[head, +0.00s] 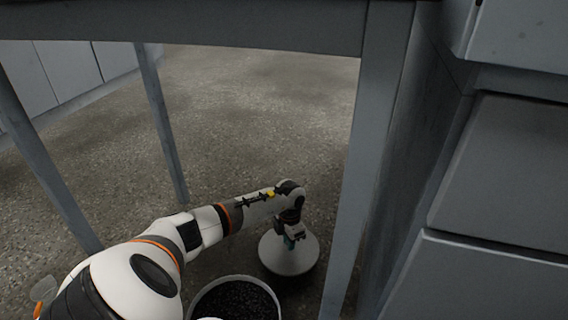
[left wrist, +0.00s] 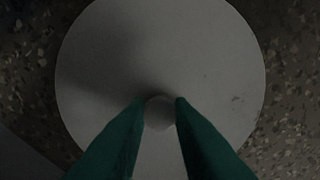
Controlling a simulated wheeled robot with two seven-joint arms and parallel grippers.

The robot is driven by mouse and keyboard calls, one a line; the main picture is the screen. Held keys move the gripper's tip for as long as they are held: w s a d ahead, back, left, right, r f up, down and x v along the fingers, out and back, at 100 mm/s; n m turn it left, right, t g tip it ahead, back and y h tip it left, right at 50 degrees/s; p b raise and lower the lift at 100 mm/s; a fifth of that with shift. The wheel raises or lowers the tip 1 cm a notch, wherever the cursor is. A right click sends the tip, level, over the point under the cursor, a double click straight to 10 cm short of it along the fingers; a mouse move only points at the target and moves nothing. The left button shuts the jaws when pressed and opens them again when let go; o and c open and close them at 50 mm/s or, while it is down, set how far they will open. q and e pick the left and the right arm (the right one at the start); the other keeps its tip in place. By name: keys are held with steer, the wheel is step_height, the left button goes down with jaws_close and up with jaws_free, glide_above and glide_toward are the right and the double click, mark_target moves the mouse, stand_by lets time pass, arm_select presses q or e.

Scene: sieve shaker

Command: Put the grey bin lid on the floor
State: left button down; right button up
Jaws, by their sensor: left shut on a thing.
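The grey bin lid (head: 290,257) is a round, pale disc low over the speckled floor, under the table. I cannot tell whether it touches the floor. My left gripper (head: 289,241) reaches down from above at its middle. In the left wrist view the lid (left wrist: 110,70) fills most of the picture, and the green fingertips of my left gripper (left wrist: 161,101) are shut on the small round knob (left wrist: 160,112) at its centre. My right gripper is not in view.
A round bin (head: 272,284) with a dark, grainy inside stands open left of the lid. Table legs (head: 163,125) and (head: 352,190) flank my arm, and grey drawers (head: 510,170) stand on the right. The floor (head: 270,110) beyond is clear.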

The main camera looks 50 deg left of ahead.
arm_select(q)
step_height(320, 180, down, 4)
steer(key=b, duration=0.2)
steer(key=shift+f+b, duration=0.1)
steer(key=shift+b, duration=0.3)
steer(key=shift+r, duration=0.2)
steer(key=shift+f, duration=0.15)
steer(key=c, duration=1.3)
jaws_free()
step_height(320, 180, up, 12)
steer(key=p, duration=0.8)
